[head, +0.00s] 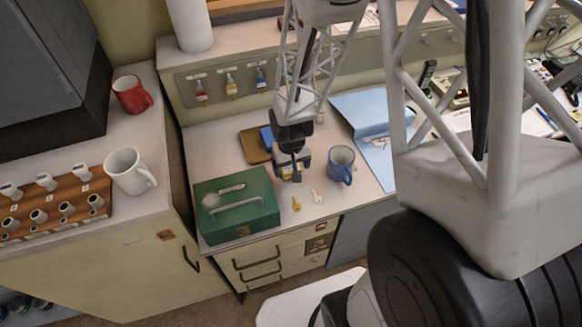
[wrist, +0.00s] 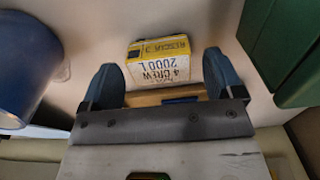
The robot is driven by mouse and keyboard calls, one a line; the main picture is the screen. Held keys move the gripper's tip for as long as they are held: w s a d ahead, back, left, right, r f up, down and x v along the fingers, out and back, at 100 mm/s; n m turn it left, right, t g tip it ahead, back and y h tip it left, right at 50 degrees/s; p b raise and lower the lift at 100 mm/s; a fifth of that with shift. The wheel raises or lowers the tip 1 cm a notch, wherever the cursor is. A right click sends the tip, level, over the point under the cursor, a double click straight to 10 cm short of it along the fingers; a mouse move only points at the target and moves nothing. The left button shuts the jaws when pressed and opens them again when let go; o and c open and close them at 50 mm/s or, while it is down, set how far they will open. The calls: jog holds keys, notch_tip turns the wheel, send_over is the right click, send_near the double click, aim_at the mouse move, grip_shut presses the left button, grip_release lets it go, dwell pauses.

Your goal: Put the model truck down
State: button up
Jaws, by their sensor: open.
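The model truck (wrist: 158,62) is a small white and yellow block with printed words "RESCUE 3", "4 CREW" and "2000 L" in the wrist view. It lies between and just beyond my fingertips, with a gap on both sides. In the head view my gripper (head: 291,158) points down over the desk, between the green box and the blue mug, and partly hides the truck (head: 287,174). The truck appears to rest on the desk. My gripper, also in the wrist view (wrist: 161,62), is open and holds nothing.
A green box (head: 235,207) with a handle stands left, a blue mug (head: 341,160) right. A yellow key (head: 296,204) and a pale key (head: 317,196) lie in front. A brown board (head: 254,146) and blue item (head: 267,138) lie behind. A blue folder (head: 372,118) lies right.

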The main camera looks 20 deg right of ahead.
notch_tip(320, 180, up, 11)
dwell(0.7)
dwell(0.6)
notch_tip(320, 180, up, 14)
jog(key=t, duration=0.1)
send_over(291, 168)
jog(key=s, duration=0.7)
jog(key=s+r+t, duration=0.1)
jog(key=s+r, duration=0.8)
jog(key=s, duration=0.1)
jog(key=shift+t, duration=0.3)
